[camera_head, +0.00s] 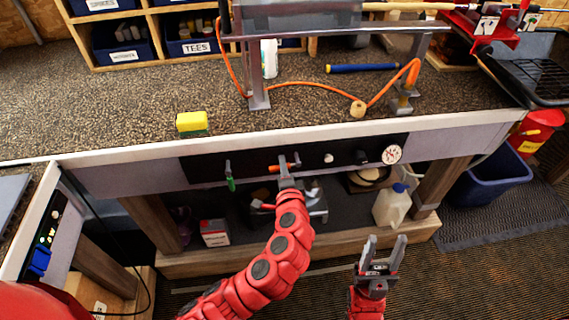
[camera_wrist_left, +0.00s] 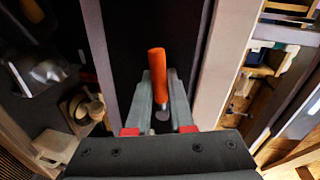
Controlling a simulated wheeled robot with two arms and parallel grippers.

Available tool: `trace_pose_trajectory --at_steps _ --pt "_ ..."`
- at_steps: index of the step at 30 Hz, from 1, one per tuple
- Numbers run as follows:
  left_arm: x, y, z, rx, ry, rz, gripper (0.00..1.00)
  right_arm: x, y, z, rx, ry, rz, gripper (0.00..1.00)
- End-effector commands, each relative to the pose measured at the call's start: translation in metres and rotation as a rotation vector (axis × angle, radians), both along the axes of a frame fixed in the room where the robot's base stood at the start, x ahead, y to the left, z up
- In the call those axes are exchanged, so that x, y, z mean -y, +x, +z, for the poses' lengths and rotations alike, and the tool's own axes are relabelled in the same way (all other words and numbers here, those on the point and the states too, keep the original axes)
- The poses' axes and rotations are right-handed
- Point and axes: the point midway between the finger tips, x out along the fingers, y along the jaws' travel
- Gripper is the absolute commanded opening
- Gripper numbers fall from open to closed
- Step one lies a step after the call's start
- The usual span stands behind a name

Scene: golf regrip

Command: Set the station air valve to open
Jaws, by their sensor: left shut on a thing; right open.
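The station's black front panel (camera_head: 210,163) runs below the bench's front edge. An orange-handled lever (camera_head: 276,168), apparently the air valve, lies about level across it. My left gripper (camera_head: 287,165) is at the panel, shut on this lever. In the left wrist view the orange handle (camera_wrist_left: 157,63) stands between the fingers of my left gripper (camera_wrist_left: 159,85), with its metal stem below. A second lever with a green handle (camera_head: 230,183) hangs down to its left. A round white gauge (camera_head: 392,154) sits at the panel's right. My right gripper (camera_head: 383,246) is open and empty, below the bench.
Under the bench, a shelf holds a white jug (camera_head: 389,207) and a red-and-white box (camera_head: 214,233). A blue bin (camera_head: 492,184) stands at right. A yellow sponge (camera_head: 192,122), an orange hose (camera_head: 310,87) and a blue-handled tool (camera_head: 362,68) lie on the bench top.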

Motion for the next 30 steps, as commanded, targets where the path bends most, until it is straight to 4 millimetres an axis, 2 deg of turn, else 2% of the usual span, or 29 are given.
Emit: trace_pose_trajectory --at_steps 9,26,27,30 --pt "0.0 -0.0002 0.0054 -0.027 0.12 -0.001 0.0 0.0 0.0 0.0092 0.0 0.0 0.0 0.5" --pt "-0.0001 -0.0001 0.0053 -0.033 0.144 -0.001 0.0 0.0 0.0 0.0101 0.0 0.0 0.0 0.5" --pt "-0.0001 -0.0001 0.0053 -0.033 0.144 -0.001 0.28 0.0 0.0001 0.0099 0.0 0.0 0.0 0.5" --pt "-0.0001 -0.0001 0.0054 -0.033 0.143 -0.001 0.46 0.0 0.0 0.0101 0.0 0.0 0.0 0.5"
